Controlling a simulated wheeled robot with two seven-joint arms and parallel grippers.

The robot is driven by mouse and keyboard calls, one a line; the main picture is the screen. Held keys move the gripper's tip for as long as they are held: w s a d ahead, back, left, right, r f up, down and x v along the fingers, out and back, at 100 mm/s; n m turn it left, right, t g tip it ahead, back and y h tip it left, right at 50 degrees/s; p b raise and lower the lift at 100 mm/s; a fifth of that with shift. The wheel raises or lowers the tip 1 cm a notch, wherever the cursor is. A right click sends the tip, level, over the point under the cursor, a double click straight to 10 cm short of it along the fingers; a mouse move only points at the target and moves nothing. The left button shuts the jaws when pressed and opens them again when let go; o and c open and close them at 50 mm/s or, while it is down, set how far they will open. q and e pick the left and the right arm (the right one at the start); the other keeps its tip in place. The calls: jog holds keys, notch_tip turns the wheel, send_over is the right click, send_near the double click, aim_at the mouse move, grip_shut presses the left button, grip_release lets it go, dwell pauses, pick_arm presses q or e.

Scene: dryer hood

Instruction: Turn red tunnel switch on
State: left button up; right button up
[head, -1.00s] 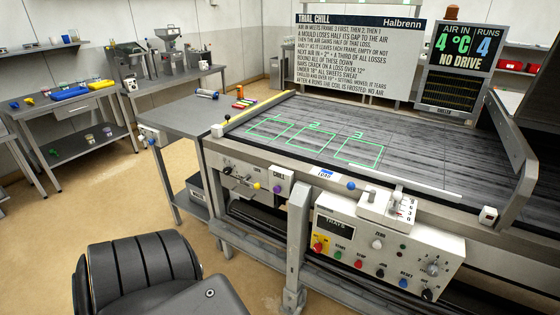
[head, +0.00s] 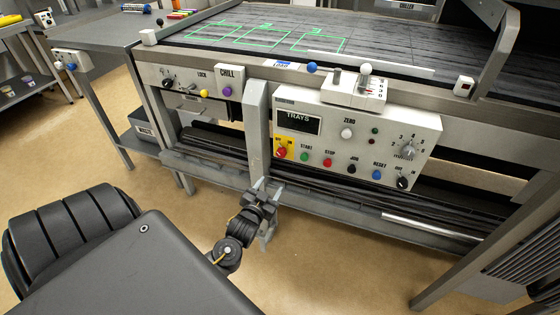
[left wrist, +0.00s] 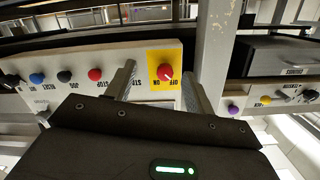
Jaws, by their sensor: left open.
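The red switch (head: 281,153) is a round knob on a yellow plate at the left end of the white control panel (head: 345,122). In the left wrist view, which is upside down, the red switch (left wrist: 165,77) has OFF and ON printed by it; I cannot tell its setting for sure. My left gripper (head: 265,187) is open and empty, below and left of the switch in the head view. In the left wrist view the fingers of my left gripper (left wrist: 160,70) stand either side of the yellow plate, apparently short of it. My right gripper is not in view.
Green START (head: 304,157), red STOP (head: 328,163), black JOG and blue RESET buttons sit in a row right of the switch. A grey upright post (head: 257,125) stands just left of the panel. The floor in front (head: 330,250) is clear.

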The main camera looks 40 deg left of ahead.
aim_at(280, 155)
pick_arm(q)
jog(key=shift+t+y, duration=0.3)
jog(key=shift+t, duration=0.3)
jog(key=w+a+r, duration=0.1)
jog(key=w, duration=0.2)
jog(key=w+a+r, duration=0.2)
jog(key=w, duration=0.2)
jog(key=w+a+r+b, duration=0.1)
jog(key=w, duration=0.2)
jog(key=shift+w+a+r, duration=0.15)
jog(key=shift+w, duration=0.2)
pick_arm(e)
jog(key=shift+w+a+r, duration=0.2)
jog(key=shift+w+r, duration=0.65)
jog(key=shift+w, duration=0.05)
pick_arm(q)
jog(key=c, duration=1)
